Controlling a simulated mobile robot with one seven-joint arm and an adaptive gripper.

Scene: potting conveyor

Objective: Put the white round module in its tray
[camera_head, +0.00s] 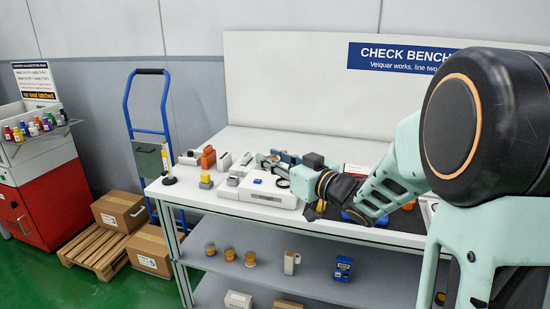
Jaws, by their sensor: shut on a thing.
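My gripper (266,160) reaches left over the bench top, at the end of my pale green and black arm. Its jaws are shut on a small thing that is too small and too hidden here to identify. I cannot make out the white round module with certainty. A low white tray-like box (240,194) lies below and in front of the gripper, with a small blue piece on its top. A dark ring (283,183) shows at its right side. I cannot tell whether this box is the module's tray.
An orange block (208,157), a grey and yellow block (206,181) and a yellow-and-white upright tool (167,165) stand at the bench's left. A dark mat (395,222) with blue and orange items lies right, partly behind my arm. The bench's front-left strip is clear.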

